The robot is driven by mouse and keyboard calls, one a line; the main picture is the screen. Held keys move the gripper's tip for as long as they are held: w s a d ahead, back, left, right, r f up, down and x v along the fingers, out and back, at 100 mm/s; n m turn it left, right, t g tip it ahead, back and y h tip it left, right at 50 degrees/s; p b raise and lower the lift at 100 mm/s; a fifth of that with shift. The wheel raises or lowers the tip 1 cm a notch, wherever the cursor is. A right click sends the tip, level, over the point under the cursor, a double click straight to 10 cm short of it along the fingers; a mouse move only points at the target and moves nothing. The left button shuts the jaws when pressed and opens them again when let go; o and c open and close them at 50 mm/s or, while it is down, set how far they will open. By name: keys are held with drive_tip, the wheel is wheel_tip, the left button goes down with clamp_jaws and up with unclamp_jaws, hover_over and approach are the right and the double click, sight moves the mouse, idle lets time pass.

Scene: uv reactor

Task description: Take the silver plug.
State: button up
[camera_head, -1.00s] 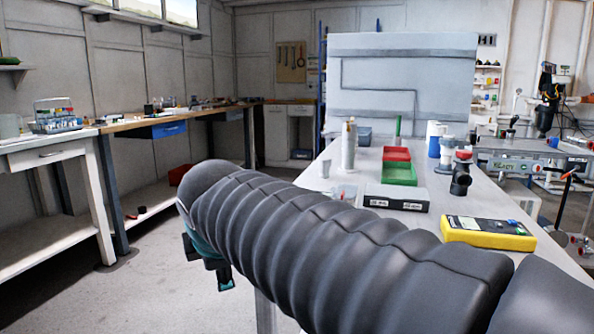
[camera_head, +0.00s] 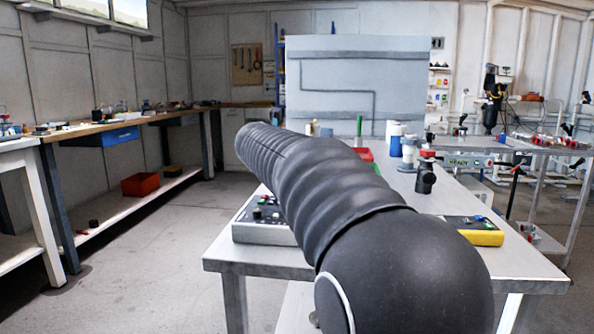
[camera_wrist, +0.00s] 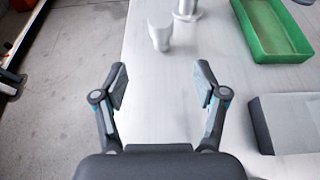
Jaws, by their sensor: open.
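A small silver tapered piece, which looks like the silver plug (camera_wrist: 160,34), stands upright on the white table (camera_wrist: 150,110) near its left edge in the wrist view. My gripper (camera_wrist: 161,85) is open and empty, with its fingers spread. The plug lies beyond the fingertips, roughly in line with the gap between them, and is not touched. In the head view my arm hides the plug and the gripper.
A taller silver cylinder (camera_wrist: 187,9) stands just behind the plug to the right. A green bin (camera_wrist: 288,54) and a grey box (camera_wrist: 287,122) lie to the right. In the head view, a control box (camera_head: 264,233), yellow meter (camera_head: 484,238) and black fitting (camera_head: 426,178) are on the table.

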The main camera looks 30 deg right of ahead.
drive_tip(key=x, duration=0.8)
drive_tip(key=shift+w+d+f, duration=0.1)
drive_tip(key=shift+d, duration=0.2)
drive_tip(key=shift+w+r+p+x, duration=0.1)
drive_tip(key=shift+r+p+x, duration=0.1)
drive_tip(key=shift+x, duration=1.15)
drive_tip(key=shift+w+r+p+x, duration=0.1)
drive_tip(key=shift+p+x, duration=0.05)
drive_tip(key=shift+x, duration=1.2)
drive_tip(key=shift+a, duration=0.1)
drive_tip(key=shift+c, duration=0.3)
drive_tip(key=c, duration=1.2)
